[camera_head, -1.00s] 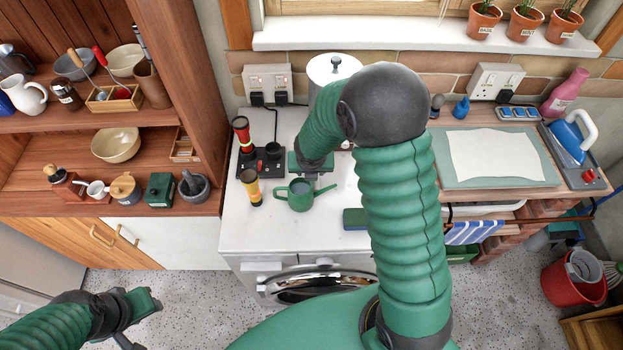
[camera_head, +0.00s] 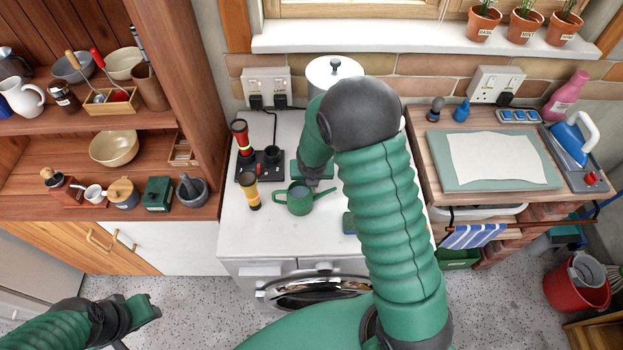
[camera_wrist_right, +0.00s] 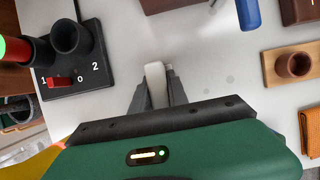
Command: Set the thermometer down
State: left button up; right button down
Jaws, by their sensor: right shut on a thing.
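The thermometer appears to be the small white piece (camera_wrist_right: 155,72) between my right gripper's fingers in the right wrist view. Only its whitish end shows, above the pale worktop (camera_wrist_right: 215,65). My right gripper (camera_wrist_right: 160,88) is shut on it. In the head view the right gripper (camera_head: 313,184) is mostly hidden under my arm, over the white worktop (camera_head: 272,228) behind the green watering can, and the thermometer cannot be made out. My left gripper (camera_head: 150,312) is low at the left, over the floor, away from the worktop; its finger gap is not clear.
A black socket stand (camera_head: 246,175) with a red torch (camera_head: 241,138) stands left of my right gripper. A yellow torch (camera_head: 250,192) and a green watering can (camera_head: 300,199) are close by. In the wrist view a small brown cup (camera_wrist_right: 294,65) is at right. The worktop's front left is clear.

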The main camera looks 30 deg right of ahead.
jog(key=shift+r+p, duration=0.35)
jog(key=shift+r, duration=0.1)
notch_tip(320, 180, up, 17)
jog(key=p, duration=0.7)
jog(key=s+a+f+m+g, duration=0.2)
jog(key=a+m, duration=0.1)
jog(key=m, duration=0.7)
jog(key=s+a+f+m+g+y+b, duration=0.1)
jog(key=s+a+f+m+g, duration=0.1)
jog(key=m, duration=0.7)
jog(key=s+a+f+m+g+y, duration=0.1)
jog(key=s+a+m+g, duration=0.3)
jog(key=m, duration=0.6)
jog(key=shift+a+f+m+b, duration=0.3)
jog(key=shift+a+f+b, duration=0.1)
jog(key=shift+a, duration=0.85)
jog(key=shift+w+a, duration=0.1)
